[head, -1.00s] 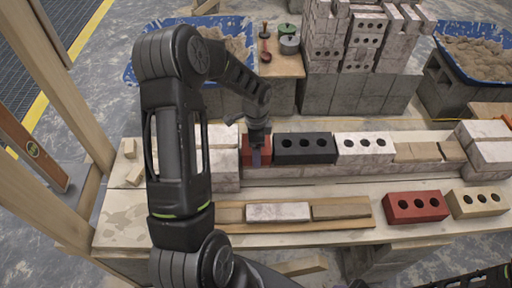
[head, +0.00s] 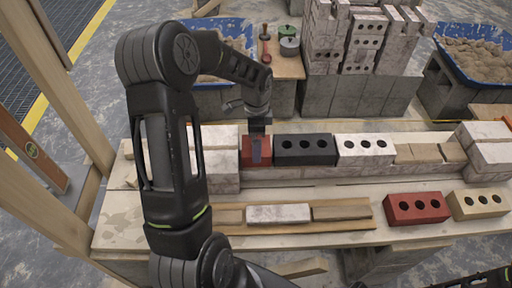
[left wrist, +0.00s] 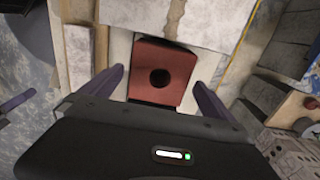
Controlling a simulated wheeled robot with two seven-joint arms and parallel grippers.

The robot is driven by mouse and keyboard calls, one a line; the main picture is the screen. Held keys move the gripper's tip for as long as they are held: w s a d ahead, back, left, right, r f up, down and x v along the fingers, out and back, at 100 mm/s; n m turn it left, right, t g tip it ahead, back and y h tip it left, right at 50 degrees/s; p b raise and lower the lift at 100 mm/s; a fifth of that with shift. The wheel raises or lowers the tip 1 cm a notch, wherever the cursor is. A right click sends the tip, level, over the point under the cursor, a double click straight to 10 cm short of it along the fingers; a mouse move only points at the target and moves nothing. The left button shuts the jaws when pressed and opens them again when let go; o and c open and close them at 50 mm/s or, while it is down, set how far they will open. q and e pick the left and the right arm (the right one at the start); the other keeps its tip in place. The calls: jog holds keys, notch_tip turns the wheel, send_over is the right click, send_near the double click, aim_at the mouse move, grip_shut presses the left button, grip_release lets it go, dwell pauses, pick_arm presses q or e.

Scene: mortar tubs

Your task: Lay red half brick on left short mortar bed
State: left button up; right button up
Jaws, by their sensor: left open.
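The red half brick (head: 247,158) sits in the wall course at the left end, between white bricks (head: 218,136) on its left and a black brick (head: 305,149) on its right. In the left wrist view the red half brick (left wrist: 162,72) shows one round hole and lies flat, with pale gaps at its sides. My left gripper (head: 257,152) is open above it; in the left wrist view its purple fingers (left wrist: 160,88) stand apart on either side of the near end. Any mortar under the brick is hidden. My right gripper is not in view.
A white brick (head: 365,149) and tan pieces (head: 425,153) continue the row. A red brick (head: 416,207) and a tan brick (head: 479,203) stand in front at right. A wooden board (head: 350,225) with pale blocks lies in front. Mortar tubs (head: 470,52) stand behind.

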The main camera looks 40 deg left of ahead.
pick_arm(q)
jog(key=shift+r, duration=1.5)
